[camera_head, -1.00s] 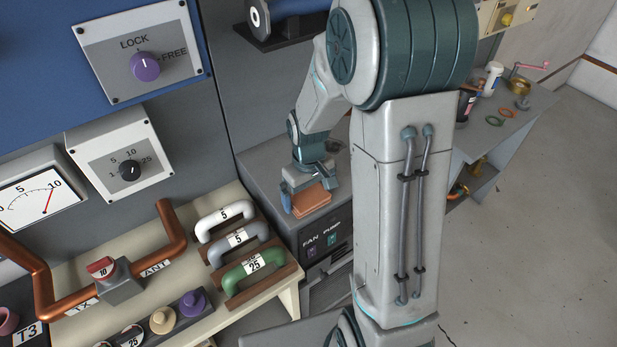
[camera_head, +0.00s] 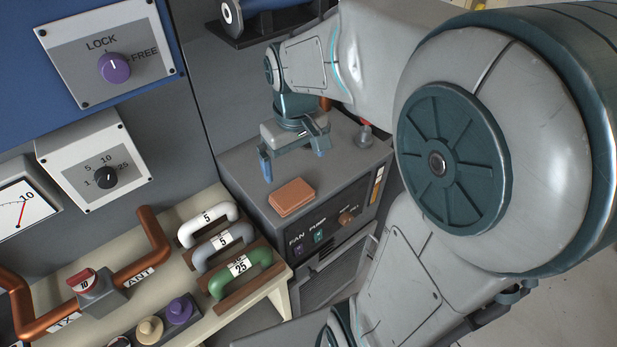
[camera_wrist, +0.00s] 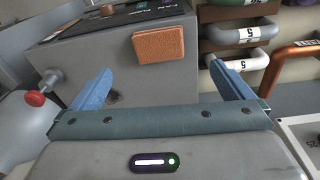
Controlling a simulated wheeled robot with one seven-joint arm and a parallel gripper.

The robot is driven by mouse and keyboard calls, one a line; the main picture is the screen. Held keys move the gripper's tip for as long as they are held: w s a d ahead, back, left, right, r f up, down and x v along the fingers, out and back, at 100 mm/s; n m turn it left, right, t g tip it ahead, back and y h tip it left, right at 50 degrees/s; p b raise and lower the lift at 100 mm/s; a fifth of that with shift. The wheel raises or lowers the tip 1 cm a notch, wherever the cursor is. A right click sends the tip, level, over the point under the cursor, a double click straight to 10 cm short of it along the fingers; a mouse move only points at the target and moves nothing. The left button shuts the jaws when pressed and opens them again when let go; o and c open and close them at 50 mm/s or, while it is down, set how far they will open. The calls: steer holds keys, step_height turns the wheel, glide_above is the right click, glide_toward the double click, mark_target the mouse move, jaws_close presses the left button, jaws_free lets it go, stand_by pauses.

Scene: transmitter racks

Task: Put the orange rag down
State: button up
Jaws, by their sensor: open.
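The orange rag (camera_head: 291,196) is a folded flat block lying on the grey top of the fan and pump cabinet (camera_head: 240,172), near its front edge. It also shows in the wrist view (camera_wrist: 159,46), beyond the fingertips and apart from them. My gripper (camera_head: 294,160) is open and empty, above the cabinet top and behind the rag in the head view. Its two blue fingers are spread wide in the wrist view (camera_wrist: 165,88), with nothing between them.
White, grey and green handles (camera_head: 240,273) stand on the cream bench left of the cabinet. Copper pipe (camera_head: 142,262) runs along the bench. Some cabinet top around the rag is bare.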

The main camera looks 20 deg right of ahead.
steer(key=s+r+m+t, duration=0.2)
steer(key=s, duration=0.8)
steer(key=shift+s+m+t, duration=0.2)
steer(key=shift+m+t, duration=0.1)
steer(key=shift+t, duration=0.1)
steer(key=shift+r, duration=0.1)
stand_by(0.6)
steer(key=c, duration=0.4)
steer(key=shift+o, duration=0.2)
steer(key=n+g+b, duration=0.4)
steer(key=n+b, duration=0.1)
steer(key=n, duration=1.7)
glide_above(288, 195)
step_height(288, 195, down, 4)
step_height(288, 195, down, 13)
steer(key=shift+r+p, duration=0.1)
steer(key=shift+p, duration=0.65)
